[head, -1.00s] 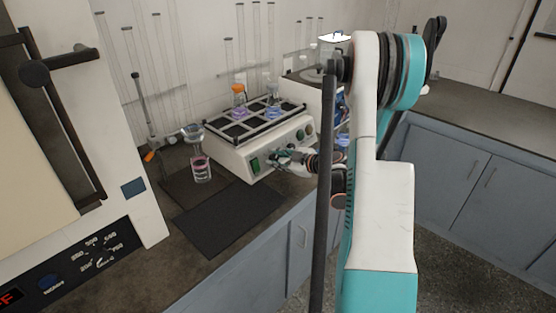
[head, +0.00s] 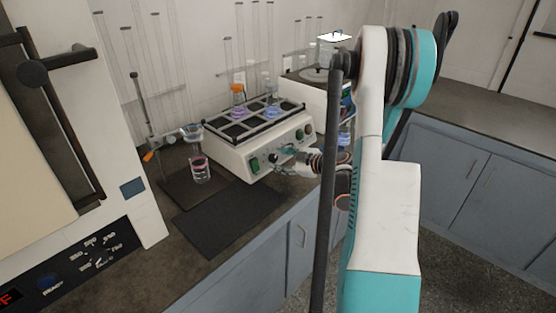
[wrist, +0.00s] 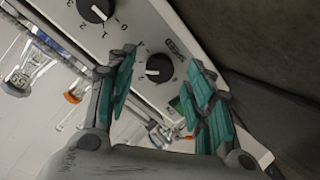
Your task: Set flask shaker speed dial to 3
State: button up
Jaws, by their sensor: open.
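The flask shaker (head: 240,162) is a white box on the counter with a black-and-white rack of flasks on top. Its front panel has a green switch (head: 255,165) and dials. In the wrist view, a black dial with a white pointer mark (wrist: 159,69) sits between my gripper's fingers. A second black dial with numbers around it (wrist: 94,10) is at the top edge. My gripper (head: 284,163) is open in front of the panel, with its teal fingers (wrist: 163,82) on either side of the nearer dial. I cannot tell whether they touch it.
A flask with pink liquid (head: 200,170) stands left of the shaker. A dark mat (head: 225,218) lies in front. Another white device (head: 305,86) stands behind to the right. An oven-like unit (head: 105,190) is at the left.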

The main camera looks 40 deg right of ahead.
jog(key=v, duration=1)
jog(key=shift+w, duration=0.1)
